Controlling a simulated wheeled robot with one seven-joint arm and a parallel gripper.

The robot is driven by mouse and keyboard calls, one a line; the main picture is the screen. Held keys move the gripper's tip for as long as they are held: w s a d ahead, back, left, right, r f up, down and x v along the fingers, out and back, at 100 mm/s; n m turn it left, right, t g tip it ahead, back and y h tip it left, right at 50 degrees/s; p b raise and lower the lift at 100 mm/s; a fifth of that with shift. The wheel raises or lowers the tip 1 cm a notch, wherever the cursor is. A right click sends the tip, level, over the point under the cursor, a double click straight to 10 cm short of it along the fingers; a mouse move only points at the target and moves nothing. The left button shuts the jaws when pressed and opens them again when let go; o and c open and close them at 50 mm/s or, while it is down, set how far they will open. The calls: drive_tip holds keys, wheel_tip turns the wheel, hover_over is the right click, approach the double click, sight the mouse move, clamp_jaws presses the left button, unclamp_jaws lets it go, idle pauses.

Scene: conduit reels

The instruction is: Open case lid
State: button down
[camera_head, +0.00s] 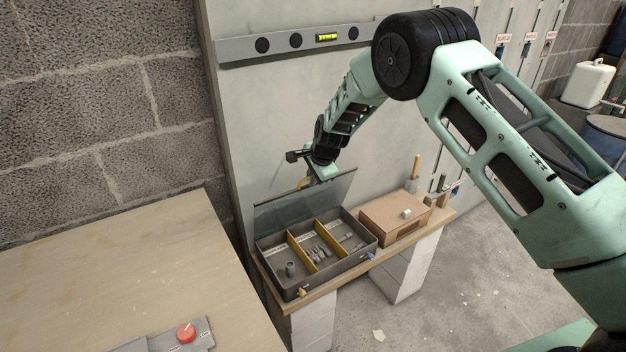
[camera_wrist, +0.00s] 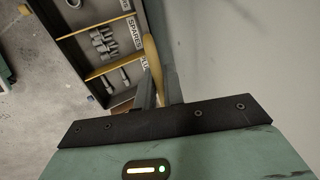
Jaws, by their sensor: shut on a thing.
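The grey case (camera_head: 318,264) stands on a wooden bench with its lid (camera_head: 300,207) raised, standing up steeply along the back edge. Yellow dividers split the inside, and small metal fittings lie in the compartments. The open case also shows in the wrist view (camera_wrist: 75,32), with a label reading SPARES. My gripper (camera_head: 309,180) is at the lid's upper edge, shut on a yellow handle (camera_wrist: 152,62). In the wrist view my two fingers (camera_wrist: 157,84) are close together around the handle's near end. The exact contact is partly hidden.
A wooden table (camera_head: 130,270) with a red button (camera_head: 186,333) is at the left.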

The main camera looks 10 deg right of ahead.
drive_tip(key=shift+w+r, duration=0.1)
drive_tip(key=shift+w, duration=0.25)
drive_tip(key=c, duration=1.6)
unclamp_jaws()
drive_tip(key=shift+c, duration=0.2)
drive_tip(key=b+v, duration=0.1)
drive_tip(key=v, duration=1.6)
drive_tip(key=shift+r+b, duration=0.2)
drive_tip(key=shift+b, duration=0.1)
